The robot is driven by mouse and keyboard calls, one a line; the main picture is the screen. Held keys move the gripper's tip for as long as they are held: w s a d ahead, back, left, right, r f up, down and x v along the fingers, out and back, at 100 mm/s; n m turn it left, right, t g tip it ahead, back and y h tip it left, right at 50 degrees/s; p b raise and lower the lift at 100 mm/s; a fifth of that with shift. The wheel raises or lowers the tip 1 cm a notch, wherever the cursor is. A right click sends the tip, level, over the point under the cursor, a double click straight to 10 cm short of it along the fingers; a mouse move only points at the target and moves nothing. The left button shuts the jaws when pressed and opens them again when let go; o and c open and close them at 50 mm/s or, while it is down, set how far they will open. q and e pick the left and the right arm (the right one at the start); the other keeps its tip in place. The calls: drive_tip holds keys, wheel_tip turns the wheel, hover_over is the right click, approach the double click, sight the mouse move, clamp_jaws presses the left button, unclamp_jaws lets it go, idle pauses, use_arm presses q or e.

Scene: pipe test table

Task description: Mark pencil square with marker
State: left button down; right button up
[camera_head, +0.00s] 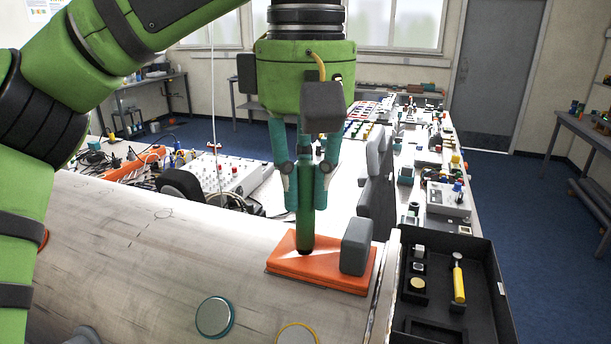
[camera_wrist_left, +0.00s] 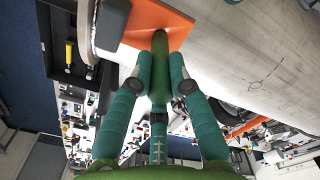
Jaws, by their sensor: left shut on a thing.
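My left gripper (camera_head: 306,190) is shut on a green marker (camera_head: 306,232), held upright with its lower end at the orange plate (camera_head: 330,278) on the pipe (camera_head: 115,245). I cannot tell whether the marker touches the plate. In the left wrist view, my left gripper (camera_wrist_left: 161,80) has its fingers on both sides of the marker (camera_wrist_left: 160,50). A faint pencil outline (camera_head: 163,213) shows on the pipe, left of the gripper; a pencil mark also shows in the wrist view (camera_wrist_left: 256,84). No clear square is visible. My right gripper is not in view.
A grey block (camera_head: 356,246) stands on the plate's right side. A teal-rimmed disc (camera_head: 214,317) and a yellow-rimmed disc (camera_head: 297,336) sit on the pipe in front. A black tray (camera_head: 480,250) with a yellow tool (camera_head: 458,280) is at right. The pipe's left part is clear.

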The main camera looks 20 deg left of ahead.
use_arm(q)
drive_tip(key=shift+p, duration=0.55)
idle(0.8)
drive_tip(key=shift+f, duration=0.2)
idle(1.0)
drive_tip(key=shift+r, duration=0.15)
drive_tip(key=shift+r+p, duration=1.2)
drive_tip(key=shift+p, duration=0.35)
drive_tip(key=shift+r+p, duration=0.45)
drive_tip(key=shift+r, duration=1.75)
